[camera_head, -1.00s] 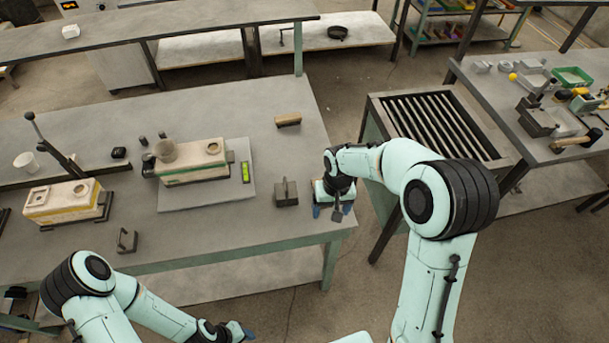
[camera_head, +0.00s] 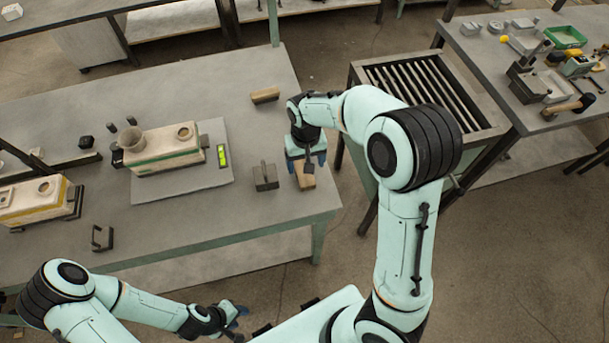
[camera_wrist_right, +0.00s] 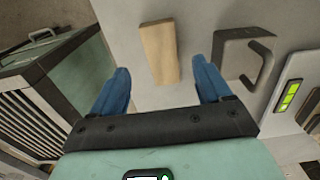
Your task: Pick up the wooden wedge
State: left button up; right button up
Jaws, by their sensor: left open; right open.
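The wooden wedge (camera_head: 305,180) is a small tan block lying on the workbench near its right front corner. It also shows in the right wrist view (camera_wrist_right: 160,52), ahead of the jaws and roughly centred between them. My right gripper (camera_head: 306,160) is open and empty above the wedge, its blue fingers pointing down. The gripper hides the wedge's far end in the head view. In the right wrist view the fingers (camera_wrist_right: 160,68) are spread on either side, apart from the wedge. My left gripper (camera_head: 238,313) is open and empty, off the front of the bench.
A dark metal bracket (camera_head: 265,178) stands close left of the wedge; it also shows in the wrist view (camera_wrist_right: 241,54). Left of it, a plate (camera_head: 200,180) carries a mould and green level. Another wooden-looking block (camera_head: 265,95) lies behind. A slatted stand (camera_head: 425,85) is right.

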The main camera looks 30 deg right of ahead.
aim_at(306, 182)
jog(key=shift+w+f, duration=0.1)
jog(key=shift+f, duration=2.65)
jog(key=c, duration=1.1)
